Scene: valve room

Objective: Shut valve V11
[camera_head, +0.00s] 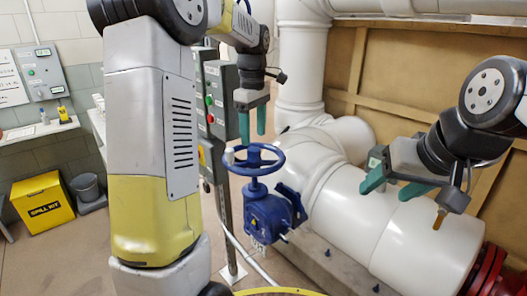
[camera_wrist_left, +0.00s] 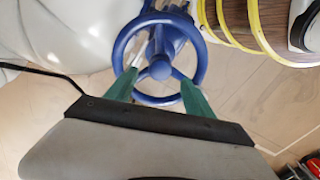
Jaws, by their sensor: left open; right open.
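A blue handwheel (camera_head: 254,160) sits level on top of a blue valve body (camera_head: 268,215) beside the large white pipe. I cannot read a valve number on it. My left gripper (camera_head: 252,137) is open, with its green fingers pointing down just above the wheel. In the left wrist view the wheel (camera_wrist_left: 198,70) lies beyond the left gripper (camera_wrist_left: 154,72), whose fingertips are spread on either side of the hub. I cannot tell whether they touch the wheel. My right gripper (camera_head: 390,188) is open and empty in front of the white pipe, right of the valve.
A large white pipe (camera_head: 365,215) runs behind the valve to a red flange (camera_head: 487,272). A grey control box (camera_head: 221,100) on a post stands behind left. A yellow spill kit box (camera_head: 42,202) and a grey bucket (camera_head: 85,187) stand on the floor at left.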

